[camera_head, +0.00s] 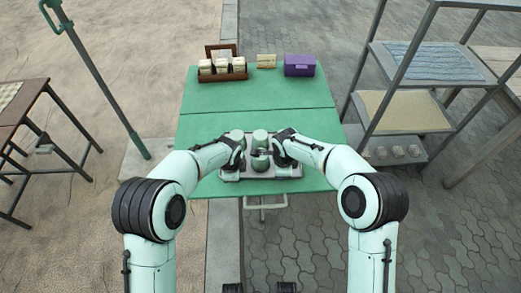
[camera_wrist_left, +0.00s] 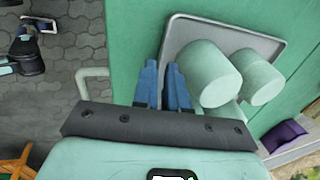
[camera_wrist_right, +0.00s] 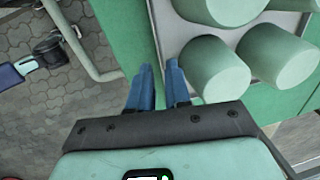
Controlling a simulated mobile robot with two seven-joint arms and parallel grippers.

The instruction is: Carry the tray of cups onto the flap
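The grey tray (camera_head: 288,171) lies level over the near part of the green folding table, close to its front edge. Several pale green cups (camera_head: 260,138) stand upside down or plain-bottom up on it; they also show in the left wrist view (camera_wrist_left: 208,75) and right wrist view (camera_wrist_right: 213,68). My left gripper (camera_head: 240,143) is at the tray's left end and my right gripper (camera_head: 280,143) at its right end. In both wrist views the tray rim runs between closely spaced blue fingers (camera_wrist_left: 162,68) (camera_wrist_right: 159,66). The contact itself is partly hidden. A seam crosses the green top (camera_head: 210,113); which part is the flap is unclear.
A wooden rack of jars (camera_head: 222,72), a small card stand (camera_head: 266,61) and a purple box (camera_head: 299,66) stand at the table's far end. The green top between them and the tray is clear. A metal shelf (camera_head: 400,110) stands right; a green post (camera_head: 100,85) stands left.

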